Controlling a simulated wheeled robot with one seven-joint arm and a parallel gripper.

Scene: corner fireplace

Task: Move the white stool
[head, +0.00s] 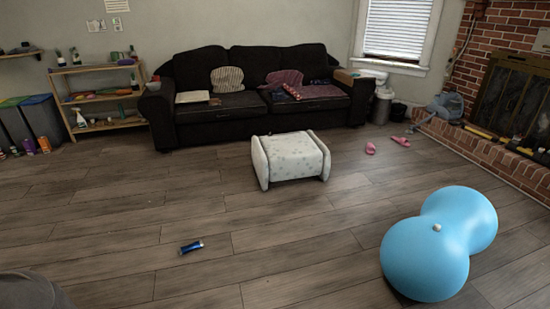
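The white stool (291,156) stands on the wooden floor near the middle of the head view, in front of the dark sofa. It is low, with a pale patterned top and white side panels. Open floor lies around it on the near side. My gripper is not in view, and nothing is seen touching the stool. A dark rounded shape at the lower left corner is cut off and I cannot tell what it is.
A blue peanut-shaped ball (427,257) lies at the right front. A small blue can (191,246) lies on the floor. Pink slippers (400,141) lie right of the stool. The sofa (208,124) and a wooden shelf (102,126) stand behind; a brick hearth (485,148) is at right.

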